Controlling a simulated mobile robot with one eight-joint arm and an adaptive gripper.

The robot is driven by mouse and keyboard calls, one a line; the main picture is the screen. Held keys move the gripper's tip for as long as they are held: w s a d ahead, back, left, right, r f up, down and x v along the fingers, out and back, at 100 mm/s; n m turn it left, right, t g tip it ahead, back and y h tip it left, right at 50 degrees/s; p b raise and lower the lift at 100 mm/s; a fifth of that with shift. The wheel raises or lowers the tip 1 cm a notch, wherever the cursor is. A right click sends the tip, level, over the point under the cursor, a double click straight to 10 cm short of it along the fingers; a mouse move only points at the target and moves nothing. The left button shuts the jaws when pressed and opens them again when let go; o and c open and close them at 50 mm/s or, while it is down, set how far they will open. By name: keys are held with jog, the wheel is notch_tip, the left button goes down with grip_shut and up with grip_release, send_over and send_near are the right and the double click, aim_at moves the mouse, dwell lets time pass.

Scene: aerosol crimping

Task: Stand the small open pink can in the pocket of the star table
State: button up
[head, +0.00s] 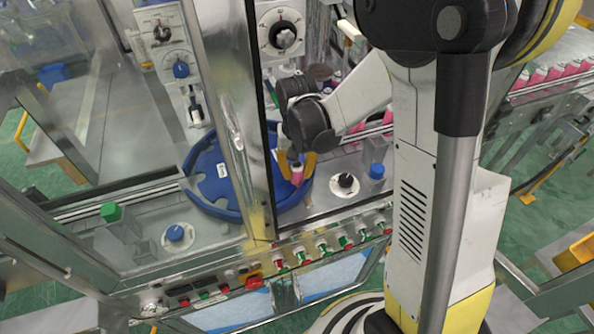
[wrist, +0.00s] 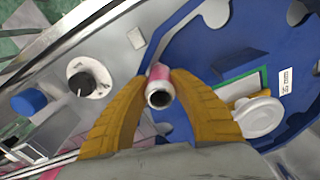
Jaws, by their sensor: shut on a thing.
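The small pink can (wrist: 160,88) is between the yellow fingers of my gripper (wrist: 158,80), its dark open mouth facing the wrist camera. In the head view the pink can (head: 297,175) hangs below my gripper (head: 297,163), which is shut on it. The blue star table (head: 208,166) lies below and around it, with notches along its rim. In the wrist view the star table (wrist: 215,30) fills the right side, and the can is over or near its edge. Whether the can touches the table cannot be told.
A black knob (head: 345,181) and blue button (head: 377,171) stand right of the table. A metal frame post (head: 240,120) rises close on the left. More pink cans (head: 555,70) stand at far right.

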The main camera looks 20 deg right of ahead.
jog(key=shift+f+b, duration=0.45)
jog(key=shift+b, duration=0.1)
dwell(0.4)
jog(key=o, duration=1)
notch_tip(320, 180, up, 12)
